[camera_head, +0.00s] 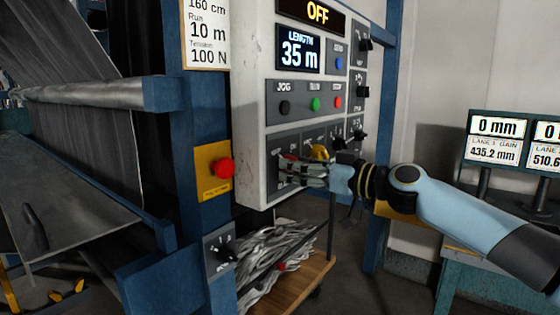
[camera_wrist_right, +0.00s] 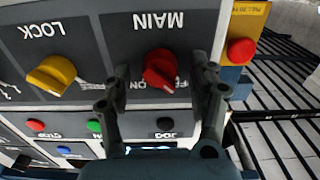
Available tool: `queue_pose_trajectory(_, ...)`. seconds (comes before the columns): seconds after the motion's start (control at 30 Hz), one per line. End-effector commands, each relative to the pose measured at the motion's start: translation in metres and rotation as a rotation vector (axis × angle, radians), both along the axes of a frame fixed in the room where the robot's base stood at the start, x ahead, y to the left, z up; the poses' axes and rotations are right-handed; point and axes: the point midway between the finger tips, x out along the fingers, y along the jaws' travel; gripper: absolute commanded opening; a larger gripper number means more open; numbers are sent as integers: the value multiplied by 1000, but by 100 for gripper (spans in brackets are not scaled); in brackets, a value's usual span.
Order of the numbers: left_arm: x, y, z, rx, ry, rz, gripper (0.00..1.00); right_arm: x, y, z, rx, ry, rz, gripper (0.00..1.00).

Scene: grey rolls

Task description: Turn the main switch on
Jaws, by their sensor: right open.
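The main switch is a red knob (camera_wrist_right: 162,68) under the word MAIN on a dark plate, upside down in the right wrist view. Its lower lettering is partly hidden, so I cannot read its setting. In the head view the knob is mostly hidden behind my right gripper (camera_head: 288,172). That gripper is open at the panel front. In the wrist view its fingers (camera_wrist_right: 160,80) stand on either side of the knob; I cannot tell whether they touch it. The display (camera_head: 317,12) above reads OFF. My left gripper is not in view.
The yellow LOCK knob (camera_wrist_right: 52,75) sits beside the main switch. A row of black, green and red (camera_head: 338,102) buttons lies above it on the panel. A red mushroom button (camera_head: 222,168) on a yellow plate is on the blue post at left.

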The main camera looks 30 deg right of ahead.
Motion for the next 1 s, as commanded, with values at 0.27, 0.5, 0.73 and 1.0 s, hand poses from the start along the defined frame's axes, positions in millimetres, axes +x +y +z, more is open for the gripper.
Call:
queue_pose_trajectory(0.27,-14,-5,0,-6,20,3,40,-1,-1,0,1,1,0,60)
queue_pose_trajectory(0.5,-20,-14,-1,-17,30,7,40,-1,-1,0,0,1,0,43)
queue_pose_trajectory(0.73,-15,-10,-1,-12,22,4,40,-1,-1,0,0,0,-1,13)
queue_pose_trajectory(1.0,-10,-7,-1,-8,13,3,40,-1,-1,0,11,5,-1,4)
